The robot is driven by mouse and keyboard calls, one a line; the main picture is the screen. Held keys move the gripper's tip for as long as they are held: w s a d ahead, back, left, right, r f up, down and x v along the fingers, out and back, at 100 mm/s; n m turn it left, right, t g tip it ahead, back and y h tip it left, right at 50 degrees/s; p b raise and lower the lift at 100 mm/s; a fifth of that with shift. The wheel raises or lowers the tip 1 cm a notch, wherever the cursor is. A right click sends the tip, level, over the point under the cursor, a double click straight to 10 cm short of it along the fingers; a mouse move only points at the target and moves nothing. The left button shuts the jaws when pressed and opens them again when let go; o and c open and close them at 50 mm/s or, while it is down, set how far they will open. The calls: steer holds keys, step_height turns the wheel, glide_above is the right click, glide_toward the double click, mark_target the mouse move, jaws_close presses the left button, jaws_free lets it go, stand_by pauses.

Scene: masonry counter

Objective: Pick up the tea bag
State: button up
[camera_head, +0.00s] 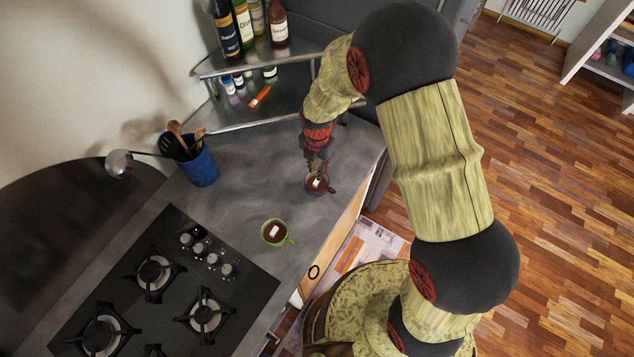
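A dark reddish mug (326,190) stands on the grey counter with its handle to the right. A small white tea bag (316,183) shows in its opening, over dark liquid. A green mug (284,241) stands nearer the hob, its handle to the lower right. Another small white tea bag (274,231) shows inside it. My gripper (318,171) points down at the dark mug, with its fingertips at or just above the opening. The fingers are too small and dark to tell whether they are open or shut, or touch the tea bag.
A blue pot (201,171) with utensils and a ladle (120,163) stands to the left. A black gas hob (235,290) fills the lower left. A corner shelf (290,58) with bottles is behind. Bare counter lies between pot and mugs.

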step_height(320, 180, down, 3)
steer(key=shift+s+r, duration=0.15)
steer(key=shift+f+p, duration=0.65)
steer(key=shift+f, duration=2.05)
steer(key=shift+c, duration=1.1)
steer(key=shift+c, duration=1)
step_height(320, 180, up, 10)
steer(key=shift+r+b, duration=0.1)
steer(key=shift+b, duration=0.4)
step_height(320, 180, up, 9)
steer(key=p, duration=0.4)
steer(key=shift+p, duration=0.4)
